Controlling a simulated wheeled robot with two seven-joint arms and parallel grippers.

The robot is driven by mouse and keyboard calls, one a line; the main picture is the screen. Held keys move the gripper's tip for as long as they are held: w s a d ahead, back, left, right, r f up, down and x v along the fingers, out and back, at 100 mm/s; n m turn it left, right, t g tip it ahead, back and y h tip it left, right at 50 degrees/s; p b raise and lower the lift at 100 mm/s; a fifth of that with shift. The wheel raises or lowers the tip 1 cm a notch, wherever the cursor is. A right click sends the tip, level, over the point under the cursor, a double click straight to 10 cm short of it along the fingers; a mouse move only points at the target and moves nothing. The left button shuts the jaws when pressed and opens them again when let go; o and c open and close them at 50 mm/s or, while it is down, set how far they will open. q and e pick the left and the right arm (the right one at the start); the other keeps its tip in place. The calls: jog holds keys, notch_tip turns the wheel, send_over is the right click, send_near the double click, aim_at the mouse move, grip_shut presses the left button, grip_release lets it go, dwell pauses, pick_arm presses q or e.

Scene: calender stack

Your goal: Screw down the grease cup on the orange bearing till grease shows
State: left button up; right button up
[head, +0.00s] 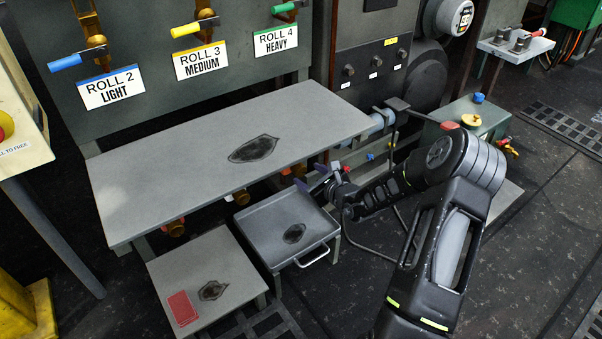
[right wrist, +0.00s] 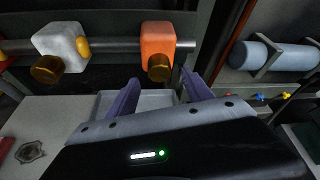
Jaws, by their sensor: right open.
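The orange bearing (right wrist: 158,42) shows in the right wrist view as an orange block on a horizontal grey shaft. Its brass grease cup (right wrist: 159,69) faces me at the block's lower front. No grease is visible on it from here. My right gripper (right wrist: 158,92) is open, its two purple fingers on either side of the cup's line of sight. The cup appears beyond the fingertips, and nothing is between the fingers. In the head view my right gripper (head: 322,186) is beside the grey table's front edge, where the bearing is mostly hidden. My left gripper is not in view.
A pale grey bearing block (right wrist: 62,45) with its own brass cup (right wrist: 47,69) sits left on the shaft. The large grey table (head: 190,175) overhangs this area. A low tray (head: 270,220) with a handle and a small stand (head: 225,265) with a red pad (head: 182,308) are below.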

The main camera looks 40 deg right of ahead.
aim_at(302, 171)
jog(key=b+x, duration=0.1)
jog(key=x, duration=0.3)
jog(key=shift+f+b, duration=0.2)
jog(key=shift+b, duration=0.1)
jog(key=shift+w+f, duration=0.1)
jog(key=shift+w, duration=0.55)
grip_shut()
